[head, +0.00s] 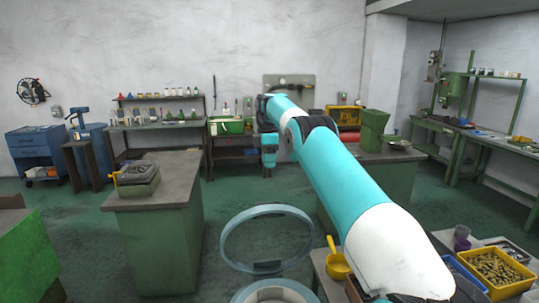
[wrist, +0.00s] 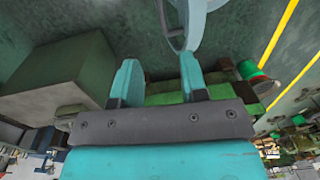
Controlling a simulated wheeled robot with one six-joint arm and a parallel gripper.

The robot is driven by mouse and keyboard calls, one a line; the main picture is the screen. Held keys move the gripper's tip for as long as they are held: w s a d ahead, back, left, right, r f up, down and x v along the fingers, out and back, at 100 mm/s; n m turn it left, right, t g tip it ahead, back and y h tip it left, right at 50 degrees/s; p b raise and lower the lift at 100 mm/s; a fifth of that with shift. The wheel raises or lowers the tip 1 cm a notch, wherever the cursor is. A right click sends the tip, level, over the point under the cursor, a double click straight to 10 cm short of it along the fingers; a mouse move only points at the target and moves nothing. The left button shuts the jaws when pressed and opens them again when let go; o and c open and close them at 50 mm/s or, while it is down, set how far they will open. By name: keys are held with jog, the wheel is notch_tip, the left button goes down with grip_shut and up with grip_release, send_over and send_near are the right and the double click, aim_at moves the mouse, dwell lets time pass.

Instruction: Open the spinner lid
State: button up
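The spinner lid (head: 225,245) is a pale blue ring with a see-through middle. In the head view it stands tilted up above the round spinner body (head: 275,292), whose rim is cut off by the bottom edge. A small dark piece sits on the lid's lower rim. A pale blue curved rim, likely the lid, shows at the top of the wrist view (wrist: 196,25). My gripper (wrist: 160,68) is open, with two teal fingers apart and nothing held between them. In the head view my arm reaches away beyond the lid, and the fingertips are not clear.
A grey-topped green cabinet (head: 155,190) stands left of the spinner, and another green cabinet (head: 385,185) stands behind my arm. A yellow scoop (head: 338,265) and a yellow bin of small parts (head: 495,270) are at the right.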

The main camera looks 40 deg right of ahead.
jog(key=shift+a+r, duration=0.1)
jog(key=shift+r, duration=0.65)
jog(key=shift+c, duration=0.5)
